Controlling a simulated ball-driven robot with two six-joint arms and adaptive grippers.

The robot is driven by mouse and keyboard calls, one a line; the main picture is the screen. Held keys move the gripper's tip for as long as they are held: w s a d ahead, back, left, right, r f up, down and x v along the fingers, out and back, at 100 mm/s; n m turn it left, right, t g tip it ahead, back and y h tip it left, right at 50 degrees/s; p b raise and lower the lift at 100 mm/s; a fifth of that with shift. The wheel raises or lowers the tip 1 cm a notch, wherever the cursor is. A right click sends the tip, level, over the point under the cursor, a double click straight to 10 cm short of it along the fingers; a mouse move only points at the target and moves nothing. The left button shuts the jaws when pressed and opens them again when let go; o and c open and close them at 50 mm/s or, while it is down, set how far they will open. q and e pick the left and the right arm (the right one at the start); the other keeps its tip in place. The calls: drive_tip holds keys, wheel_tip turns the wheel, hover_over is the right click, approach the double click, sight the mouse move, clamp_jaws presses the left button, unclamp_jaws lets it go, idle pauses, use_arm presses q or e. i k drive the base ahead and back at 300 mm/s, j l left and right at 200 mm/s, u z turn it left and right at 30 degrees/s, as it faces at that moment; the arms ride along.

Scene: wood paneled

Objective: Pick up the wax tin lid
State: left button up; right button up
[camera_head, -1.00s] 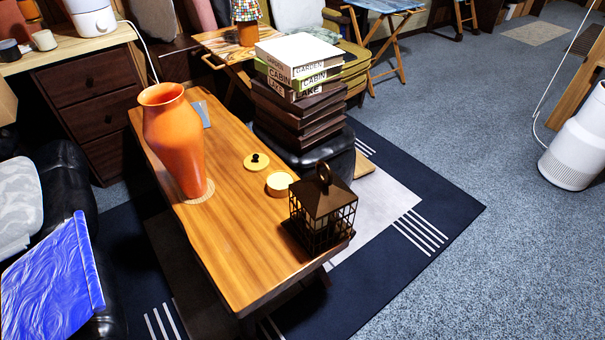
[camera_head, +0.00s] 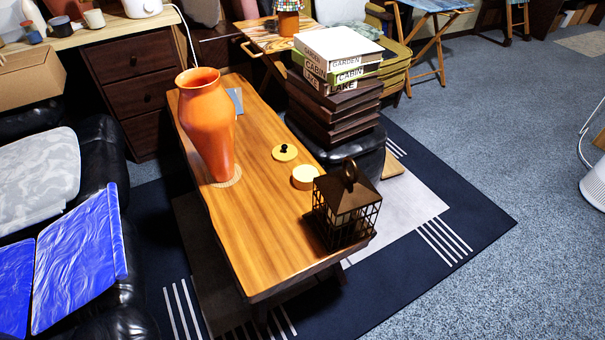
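The wax tin lid (camera_head: 285,153) is a small round yellow disc with a dark knob on top. It lies flat on the wooden table (camera_head: 222,215), right of the middle. A round, pale yellow tin (camera_head: 305,177) sits just in front of it and to the right, apart from the lid. Neither of my grippers shows in the head view.
A tall orange vase (camera_head: 206,125) stands on a woven mat left of the lid. A dark lantern (camera_head: 345,208) stands at the table's near right corner. Stacked books (camera_head: 338,65) rise behind the table. Blue carpet (camera_head: 490,120) is clear at right.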

sight(281, 153)
drive_tip(key=i+l+z, duration=0.15)
drive_tip(key=i+z, duration=0.2)
drive_tip(key=i+l+z, duration=0.1)
drive_tip(key=i+z, duration=0.25)
